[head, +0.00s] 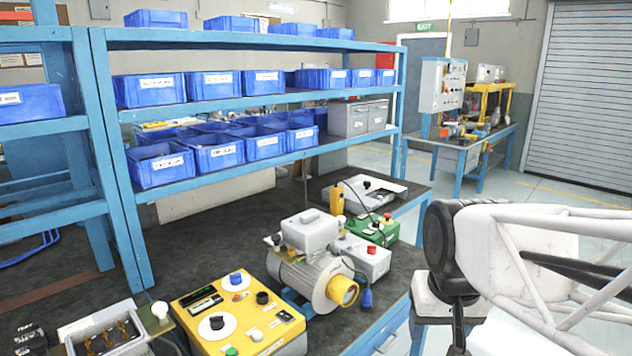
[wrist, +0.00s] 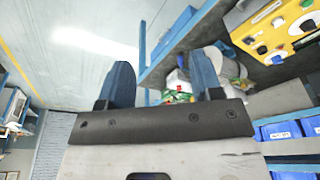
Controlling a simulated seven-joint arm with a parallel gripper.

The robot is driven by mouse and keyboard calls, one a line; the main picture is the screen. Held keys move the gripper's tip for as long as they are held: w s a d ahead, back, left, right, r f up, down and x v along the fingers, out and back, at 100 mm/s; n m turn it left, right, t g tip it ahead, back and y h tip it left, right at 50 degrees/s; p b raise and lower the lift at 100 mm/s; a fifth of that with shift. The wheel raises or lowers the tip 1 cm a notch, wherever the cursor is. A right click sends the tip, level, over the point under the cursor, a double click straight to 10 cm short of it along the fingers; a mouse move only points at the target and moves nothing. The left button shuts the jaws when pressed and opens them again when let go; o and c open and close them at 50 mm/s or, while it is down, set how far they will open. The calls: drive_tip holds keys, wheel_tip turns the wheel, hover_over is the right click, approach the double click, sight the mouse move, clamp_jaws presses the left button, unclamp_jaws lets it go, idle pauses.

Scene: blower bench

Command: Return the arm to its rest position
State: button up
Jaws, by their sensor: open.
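My gripper (wrist: 163,85) shows in the wrist view with its two blue fingers spread apart. Nothing is held between them. In the head view my white arm stands at the right, beside the bench, and the gripper itself does not show there. The bench top (head: 210,235) carries a blower motor (head: 312,278) with a grey box on top and a yellow end. A yellow control box (head: 238,318) with knobs stands in front of it, and it also shows at the top right of the wrist view (wrist: 280,30).
A blue shelf rack (head: 250,40) with several blue bins (head: 160,165) stands along the back of the bench. A green box (head: 372,230) and a grey box (head: 362,257) sit behind the motor. Another workbench (head: 465,150) stands farther back. The floor (head: 545,195) between is clear.

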drive_tip(key=s+f, duration=0.3)
drive_tip(key=s, duration=0.3)
drive_tip(key=shift+d+f+n, duration=0.15)
drive_tip(key=shift+n, duration=0.15)
idle(0.8)
